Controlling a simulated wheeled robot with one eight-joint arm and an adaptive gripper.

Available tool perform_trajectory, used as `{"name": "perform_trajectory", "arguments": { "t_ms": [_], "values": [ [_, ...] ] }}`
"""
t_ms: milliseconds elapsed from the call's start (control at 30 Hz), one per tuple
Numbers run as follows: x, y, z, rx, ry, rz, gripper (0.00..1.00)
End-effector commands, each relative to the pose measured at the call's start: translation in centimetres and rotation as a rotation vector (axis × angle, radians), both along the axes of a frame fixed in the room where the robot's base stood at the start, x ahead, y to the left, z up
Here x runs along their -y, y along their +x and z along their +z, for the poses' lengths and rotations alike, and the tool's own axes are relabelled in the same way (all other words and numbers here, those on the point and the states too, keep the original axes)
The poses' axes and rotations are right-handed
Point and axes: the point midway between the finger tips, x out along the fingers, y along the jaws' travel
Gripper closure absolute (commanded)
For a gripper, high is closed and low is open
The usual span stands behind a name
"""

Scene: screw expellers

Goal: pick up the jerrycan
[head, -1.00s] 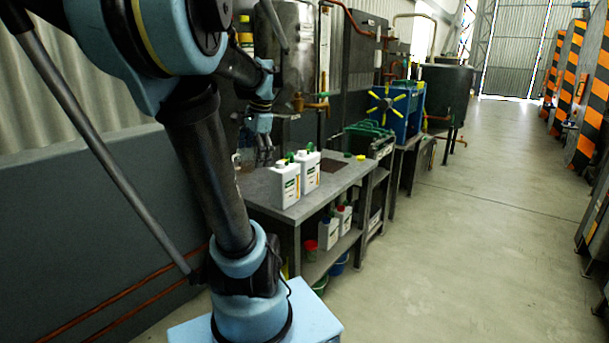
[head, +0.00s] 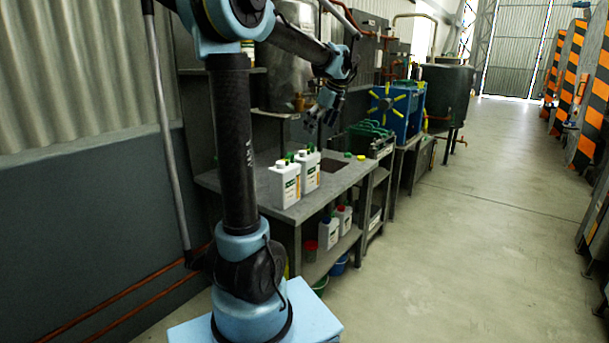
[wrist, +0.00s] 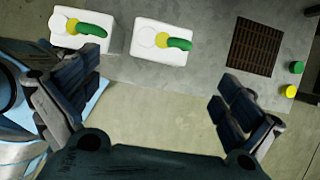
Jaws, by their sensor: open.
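Two white jerrycans with green and yellow tops stand upright on the grey workbench (head: 340,183): a nearer one (head: 285,186) and a farther one (head: 308,173). The wrist view shows them from above, a left jerrycan (wrist: 115,38) and a right jerrycan (wrist: 150,58). My gripper (head: 322,117) is raised above the bench, beyond the cans in the head view. It is open and empty. In the wrist view my gripper (wrist: 158,92) has its fingers wide apart. The left finger overlaps the left can's lower edge in the picture; the right can shows above the gap.
A dark drain grate (wrist: 260,47) is set in the bench top, with green (wrist: 296,67) and yellow (wrist: 291,91) caps beside it. More white containers (head: 328,233) stand on the lower shelf. Open floor (head: 450,240) lies right.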

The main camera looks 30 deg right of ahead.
Motion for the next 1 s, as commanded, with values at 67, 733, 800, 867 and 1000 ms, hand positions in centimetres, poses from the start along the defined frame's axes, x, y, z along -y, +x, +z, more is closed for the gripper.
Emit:
{"name": "perform_trajectory", "arguments": {
  "t_ms": [67, 733, 800, 867, 1000],
  "values": [
    [-0.2, 0.6, -1.4, 0.000, -0.001, 0.002, 0.00],
    [-1.5, 3.5, -9.3, 0.000, -0.001, 0.003, 0.00],
    [-1.5, 3.8, -9.9, 0.000, -0.001, 0.003, 0.00],
    [-1.5, 4.1, -10.6, 0.001, -0.001, 0.004, 0.00],
    [-1.7, 4.7, -12.4, 0.001, -0.002, 0.005, 0.00]
  ]
}}
